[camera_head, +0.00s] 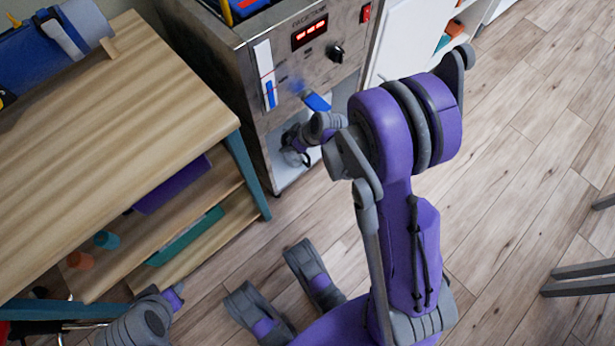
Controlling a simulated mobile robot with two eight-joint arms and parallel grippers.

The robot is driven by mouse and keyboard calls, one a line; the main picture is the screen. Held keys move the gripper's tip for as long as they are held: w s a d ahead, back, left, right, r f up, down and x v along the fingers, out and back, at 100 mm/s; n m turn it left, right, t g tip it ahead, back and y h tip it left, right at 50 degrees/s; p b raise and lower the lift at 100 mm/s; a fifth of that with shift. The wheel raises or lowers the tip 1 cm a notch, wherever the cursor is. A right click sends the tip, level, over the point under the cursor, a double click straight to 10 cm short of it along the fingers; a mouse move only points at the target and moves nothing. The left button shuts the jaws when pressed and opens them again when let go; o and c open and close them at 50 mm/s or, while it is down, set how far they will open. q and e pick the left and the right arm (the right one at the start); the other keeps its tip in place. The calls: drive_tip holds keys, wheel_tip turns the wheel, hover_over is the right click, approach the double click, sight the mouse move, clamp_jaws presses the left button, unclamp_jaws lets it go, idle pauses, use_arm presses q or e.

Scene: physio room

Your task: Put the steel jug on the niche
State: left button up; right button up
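The niche (286,178) is the pale open recess low in the front of the steel unit (285,45). My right arm reaches across the middle, and my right gripper (293,152) is at the niche's opening. A small shiny grey shape at its fingertips may be part of the steel jug. It is too small and too covered to be sure, and no jug shows clearly elsewhere. Whether the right fingers are open or shut is unclear. My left arm's grey end shows at the bottom left, by the table; its fingers cannot be made out clearly.
A wooden table (120,100) with lower shelves stands at the left, close to the unit. The unit has a red display, a black knob (337,53) and a blue lever (317,101) above the niche. A grey chair or stool (583,270) stands at the right. Wooden floor between is clear.

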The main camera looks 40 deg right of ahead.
drive_tip(key=s+a+r+m+g+h, duration=0.1)
drive_tip(key=s+a+r, duration=0.3)
drive_tip(key=s, duration=0.6)
drive_tip(key=s+a+r+m+h, duration=0.1)
drive_tip(key=s+a+r+m, duration=0.2)
drive_tip(key=s+r, duration=0.6)
drive_tip(key=shift+s+a+r+g, duration=0.15)
drive_tip(key=shift+s+a+g, duration=0.25)
drive_tip(key=shift+s+a, duration=0.25)
drive_tip(key=shift+w, duration=0.1)
